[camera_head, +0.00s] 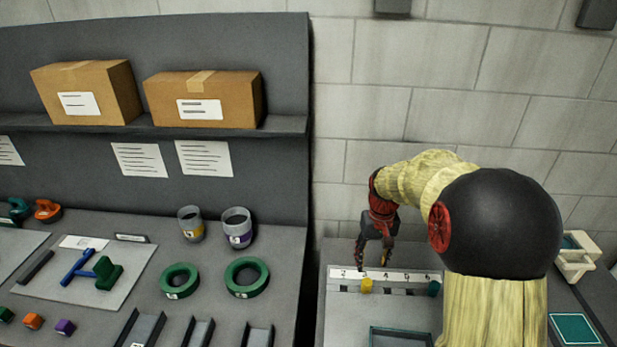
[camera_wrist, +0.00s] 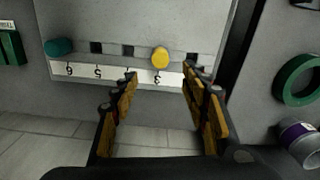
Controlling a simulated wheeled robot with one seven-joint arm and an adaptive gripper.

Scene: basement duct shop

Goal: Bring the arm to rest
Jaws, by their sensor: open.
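My gripper (camera_head: 373,258) is open and empty above a numbered strip (camera_head: 345,273) on the right-hand bench. In the wrist view its two fingers (camera_wrist: 160,78) stand apart, with the yellow peg (camera_wrist: 160,57) showing just beyond and between their tips. The yellow peg also shows in the head view (camera_head: 366,285), standing at the strip below my gripper. I cannot tell the exact gap, but the fingers do not appear to touch the peg. My arm reaches in from the right and hides part of the bench.
A teal peg (camera_head: 433,288) stands further right on the strip. A dark-rimmed tray (camera_head: 400,335) lies in front. The left bench holds green rings (camera_head: 246,277), jars (camera_head: 237,227) and tools. Boxes (camera_head: 205,97) sit on the shelf above. A pale wall stands behind.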

